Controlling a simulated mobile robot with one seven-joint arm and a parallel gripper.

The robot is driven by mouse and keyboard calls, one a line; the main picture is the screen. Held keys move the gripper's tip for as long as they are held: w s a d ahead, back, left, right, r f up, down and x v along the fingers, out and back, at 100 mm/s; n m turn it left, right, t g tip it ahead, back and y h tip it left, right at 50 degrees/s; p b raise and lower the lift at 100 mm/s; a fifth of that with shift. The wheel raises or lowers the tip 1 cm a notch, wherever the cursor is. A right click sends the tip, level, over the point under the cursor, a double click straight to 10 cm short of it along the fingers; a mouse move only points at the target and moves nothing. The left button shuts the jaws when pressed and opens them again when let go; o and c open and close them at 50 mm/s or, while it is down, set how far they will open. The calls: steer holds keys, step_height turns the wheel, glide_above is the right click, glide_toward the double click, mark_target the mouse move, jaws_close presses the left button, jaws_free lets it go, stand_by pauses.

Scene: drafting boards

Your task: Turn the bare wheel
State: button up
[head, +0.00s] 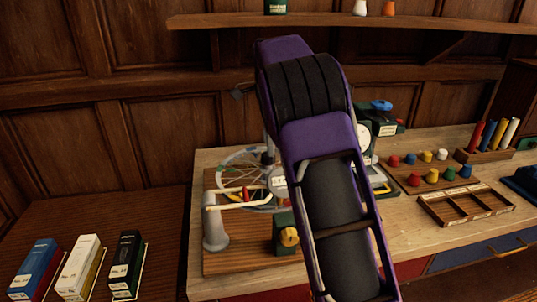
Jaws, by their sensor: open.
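A bare spoked wheel (233,160) with a thin pale rim shows in the head view, left of my arm. Some of its spokes look green, red or yellow. It appears to be on a stand with a grey post (215,232) and a wooden base (235,263), on the workbench. A cream bar with red near its end crosses in front of the wheel. My purple and black arm covers the wheel's right side and the middle of the view. I cannot make out my gripper; no fingertips show.
A yellow knob (289,236) on a green block sits at the base's right. Right of my arm are a board of coloured pegs (408,180), a wooden divided tray (466,205) and a rack of coloured tubes (486,155). Several labelled boxes (80,268) stand front left. A shelf (350,24) runs above.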

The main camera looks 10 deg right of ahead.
mark_target(268, 168)
steer(key=shift+f, duration=1.7)
jaws_close()
